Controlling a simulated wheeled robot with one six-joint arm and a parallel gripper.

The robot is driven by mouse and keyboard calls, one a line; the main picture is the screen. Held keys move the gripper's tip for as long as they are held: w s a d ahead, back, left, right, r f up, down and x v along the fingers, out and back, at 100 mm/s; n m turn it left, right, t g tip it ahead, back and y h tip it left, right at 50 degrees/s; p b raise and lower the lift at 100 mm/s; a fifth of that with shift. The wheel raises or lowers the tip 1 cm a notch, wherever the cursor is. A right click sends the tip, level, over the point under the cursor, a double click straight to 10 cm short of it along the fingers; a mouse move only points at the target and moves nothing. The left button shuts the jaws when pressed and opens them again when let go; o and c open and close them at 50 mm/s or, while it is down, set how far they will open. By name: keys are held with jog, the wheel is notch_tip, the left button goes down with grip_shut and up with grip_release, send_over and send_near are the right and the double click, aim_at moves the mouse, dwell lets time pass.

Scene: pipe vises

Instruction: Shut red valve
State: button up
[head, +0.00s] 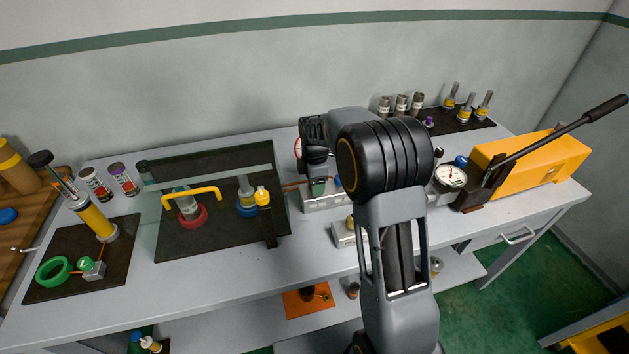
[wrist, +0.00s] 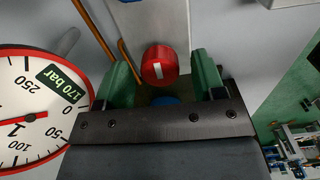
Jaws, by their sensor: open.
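The red valve (wrist: 160,65) is a round red knob with a white bar mark on its face. In the wrist view it lies just beyond and between my green fingertips, and the bar runs nearly up and down in the picture. My gripper (wrist: 161,85) is open, with a gap visible between the fingers and the knob. In the head view my gripper (head: 318,187) points down over the grey block (head: 320,203) at the back middle of the bench, and the red knob is hidden there. A blue knob (wrist: 165,100) shows partly between the fingers.
A large dial (wrist: 40,110) marked 170 bar is close on the wrist view's left. A copper pipe (wrist: 128,62) runs beside the knob. In the head view, a glass-fronted case (head: 215,205) stands left and a yellow pump (head: 540,160) right.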

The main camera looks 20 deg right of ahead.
jog(key=c, duration=0.9)
jog(key=shift+m, duration=0.3)
jog(key=m, duration=0.8)
jog(key=shift+m, duration=0.3)
jog(key=m, duration=0.4)
jog(key=shift+m, duration=2.1)
